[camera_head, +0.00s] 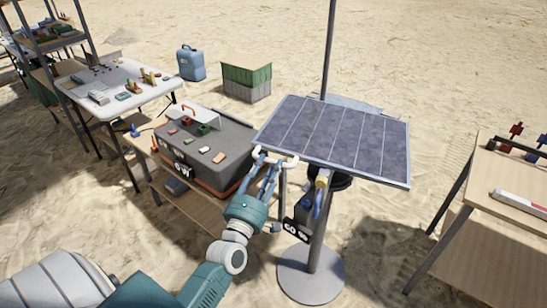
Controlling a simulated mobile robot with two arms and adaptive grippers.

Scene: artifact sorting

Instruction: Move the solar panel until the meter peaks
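The solar panel (335,138) is a dark blue, tilted rectangle with a pale frame, on a pole stand with a round grey base (311,276). A white handle (276,157) sits at its near left edge. My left gripper (268,168) reaches up to this handle, its blue fingers at or against it. I cannot tell whether they are closed around it. A small black box with white display marks (297,231), possibly the meter, is in front of the pole. Its reading is too small to make out. My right gripper is not in view.
A dark grey case (222,172) with small items on top stands on a low wooden table left of the panel. A white table (110,72) is farther left. A wooden table (480,245) stands at right. Sand is open behind the panel.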

